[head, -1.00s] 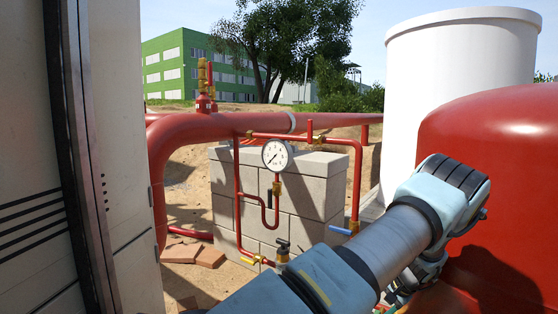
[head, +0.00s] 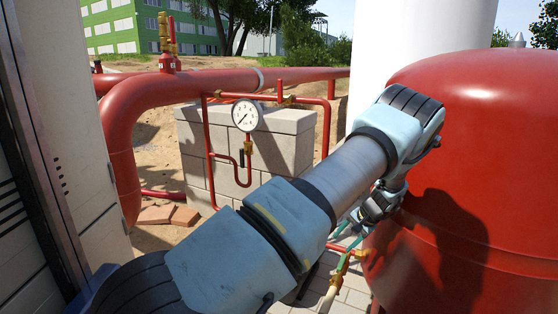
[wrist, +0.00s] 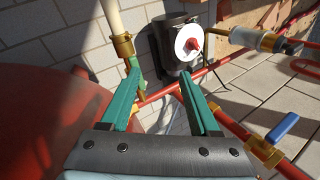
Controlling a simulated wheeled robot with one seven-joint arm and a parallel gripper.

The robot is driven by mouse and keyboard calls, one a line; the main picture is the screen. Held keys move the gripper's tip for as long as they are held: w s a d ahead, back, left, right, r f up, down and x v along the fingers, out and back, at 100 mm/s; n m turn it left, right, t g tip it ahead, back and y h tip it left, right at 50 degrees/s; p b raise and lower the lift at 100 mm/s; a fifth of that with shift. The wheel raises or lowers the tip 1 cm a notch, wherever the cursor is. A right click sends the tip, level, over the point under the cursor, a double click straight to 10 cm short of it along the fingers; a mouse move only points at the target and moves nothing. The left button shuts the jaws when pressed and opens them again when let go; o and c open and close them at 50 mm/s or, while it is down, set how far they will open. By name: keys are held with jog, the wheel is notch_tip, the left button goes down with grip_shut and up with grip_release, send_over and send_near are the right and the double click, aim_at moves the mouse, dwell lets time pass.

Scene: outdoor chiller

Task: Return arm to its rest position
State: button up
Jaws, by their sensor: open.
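My arm reaches across the head view from the lower left towards the red tank (head: 480,150). My gripper's green fingers show small and partly hidden below the wrist in the head view. In the wrist view, my gripper (wrist: 158,85) has its two green fingers spread apart with nothing between them. Beyond the fingertips are a black cylindrical unit with a white disc (wrist: 188,44) and red pipes near the paved floor. The red tank's curved side fills the left of the wrist view (wrist: 45,130).
A blue-handled valve (wrist: 282,126) sits on a red pipe at the right. A brass-fitted pale pipe (wrist: 122,45) stands left of the fingers. A pressure gauge (head: 246,115) stands before a block pier (head: 285,140). A pale cabinet (head: 75,130) bounds the left side.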

jog(key=s+a+r+n+g+h+p, duration=0.1)
jog(key=s+a+r+n+p, duration=0.15)
jog(key=a+r, duration=0.6)
jog(key=s+a+r+n+g+h+p, duration=0.2)
jog(key=s+a+r+p, duration=0.15)
jog(key=a+r, duration=0.55)
jog(key=s+a+r+n+p, duration=0.1)
jog(key=s+a+r+p, duration=0.1)
jog(key=s+a+r, duration=0.3)
jog(key=s+a+r+n+h+p, duration=0.1)
jog(key=s+a+r+n+p, duration=0.1)
jog(key=s+a+r, duration=0.4)
jog(key=s+r+p, duration=0.1)
jog(key=s+r, duration=0.3)
jog(key=s, duration=0.3)
jog(key=shift+t+h, duration=0.3)
jog(key=shift+t, duration=0.1)
jog(key=shift+o, duration=0.2)
jog(key=shift+r+n, duration=0.1)
jog(key=shift+n, duration=0.15)
